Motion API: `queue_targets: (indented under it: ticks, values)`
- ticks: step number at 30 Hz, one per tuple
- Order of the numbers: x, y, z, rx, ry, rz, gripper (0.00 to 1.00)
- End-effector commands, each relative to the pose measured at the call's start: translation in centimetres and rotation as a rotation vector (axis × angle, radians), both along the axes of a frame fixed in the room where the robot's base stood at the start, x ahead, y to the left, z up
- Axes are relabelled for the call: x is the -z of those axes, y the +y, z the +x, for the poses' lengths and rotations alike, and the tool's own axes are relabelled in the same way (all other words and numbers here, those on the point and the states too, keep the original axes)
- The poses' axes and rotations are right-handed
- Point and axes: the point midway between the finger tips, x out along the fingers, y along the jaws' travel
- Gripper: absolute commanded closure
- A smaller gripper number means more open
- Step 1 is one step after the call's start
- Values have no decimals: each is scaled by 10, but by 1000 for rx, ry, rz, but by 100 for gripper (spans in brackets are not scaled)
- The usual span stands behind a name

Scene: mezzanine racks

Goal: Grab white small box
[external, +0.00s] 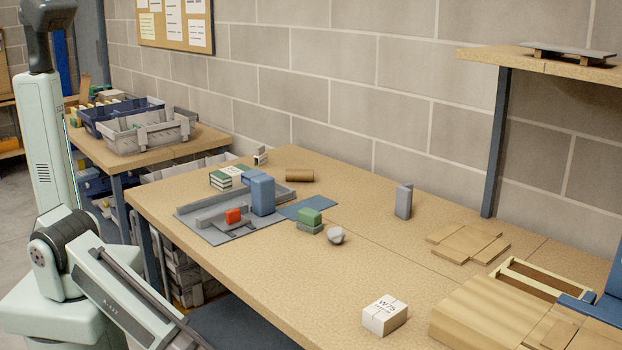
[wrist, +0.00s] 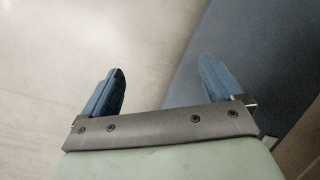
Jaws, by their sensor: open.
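The small white box (external: 384,315) with dark print on it sits on the wooden tabletop near its front edge, in the lower middle right of the external view. Nothing covers it there. My gripper (wrist: 162,92) shows in the wrist view with its two blue fingers apart and nothing between them. Behind the fingers are only a pale surface and a dark blue area, and the box is not in that view. In the external view my arm is at the left, and the gripper itself is out of the picture.
A wooden crate-like stack (external: 480,318) stands right of the box. Flat wooden pieces (external: 468,242), a grey upright block (external: 403,201), a round grey object (external: 336,235) and a green block (external: 310,215) lie farther back. A grey tray (external: 215,235) is at the left. Table around the box's left is clear.

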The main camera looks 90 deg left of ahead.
Motion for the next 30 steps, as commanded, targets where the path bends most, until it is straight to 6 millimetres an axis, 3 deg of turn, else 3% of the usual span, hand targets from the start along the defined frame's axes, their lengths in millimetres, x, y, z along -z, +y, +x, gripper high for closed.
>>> queue_targets:
  ticks: [1,9,14,21,25,30]
  values:
    - [-8,-17,21,22,-38,8,6]
    - [-64,-103,103,106,-236,37,6]
    - [-107,-163,141,149,-358,37,6]
    - [-183,-249,184,175,-521,15,6]
    - [-227,-281,203,155,-589,-4,6]
    - [-287,-300,231,88,-645,-28,6]
